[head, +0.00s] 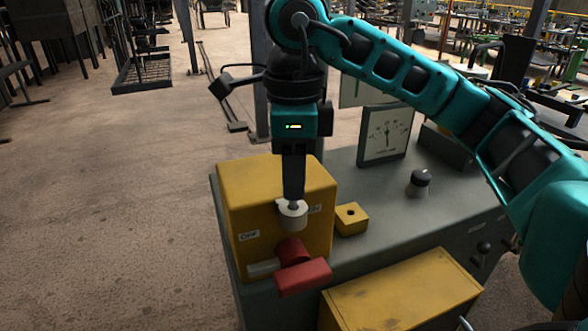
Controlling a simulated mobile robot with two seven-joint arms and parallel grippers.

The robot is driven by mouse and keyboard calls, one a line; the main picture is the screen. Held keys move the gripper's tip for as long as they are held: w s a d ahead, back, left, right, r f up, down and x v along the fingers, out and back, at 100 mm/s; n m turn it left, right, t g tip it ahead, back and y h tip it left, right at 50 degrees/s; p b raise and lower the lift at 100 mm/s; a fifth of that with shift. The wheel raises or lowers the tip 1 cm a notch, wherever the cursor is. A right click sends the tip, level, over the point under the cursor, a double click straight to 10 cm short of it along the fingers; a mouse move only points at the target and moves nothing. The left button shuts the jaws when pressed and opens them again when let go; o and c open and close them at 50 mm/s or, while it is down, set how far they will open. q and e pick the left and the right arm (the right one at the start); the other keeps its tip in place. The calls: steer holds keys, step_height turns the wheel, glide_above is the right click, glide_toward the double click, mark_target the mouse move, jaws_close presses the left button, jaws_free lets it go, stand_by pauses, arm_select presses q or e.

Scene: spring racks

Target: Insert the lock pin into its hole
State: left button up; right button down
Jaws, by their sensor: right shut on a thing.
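My right gripper (293,195) points straight down in front of the yellow switch box (245,195), with its jaws shut. It is shut on the lock pin (293,204), of which only a small grey part shows at the fingertips. Directly below is a pale upright cylinder (293,219) in front of the box's face. The pin's lower end is hidden, so I cannot tell whether it is inside the cylinder or just above it. A red handle (304,278) sticks out lower on the box, near the OFF label. My left gripper is not in view.
A small yellow block (351,224) with a dark hole on top stands right of the box. A larger yellow box (405,292) is at the front.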

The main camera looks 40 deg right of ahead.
arm_select(q)
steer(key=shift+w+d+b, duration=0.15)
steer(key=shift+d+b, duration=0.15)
steer(key=shift+b, duration=0.15)
arm_select(e)
steer(key=shift+f, duration=0.55)
arm_select(q)
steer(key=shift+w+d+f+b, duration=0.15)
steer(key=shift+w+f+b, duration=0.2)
steer(key=shift+b, duration=0.45)
arm_select(e)
steer(key=shift+f, duration=0.95)
steer(key=c, duration=0.8)
jaws_free()
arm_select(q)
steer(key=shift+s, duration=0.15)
arm_select(e)
steer(key=shift+o, duration=0.3)
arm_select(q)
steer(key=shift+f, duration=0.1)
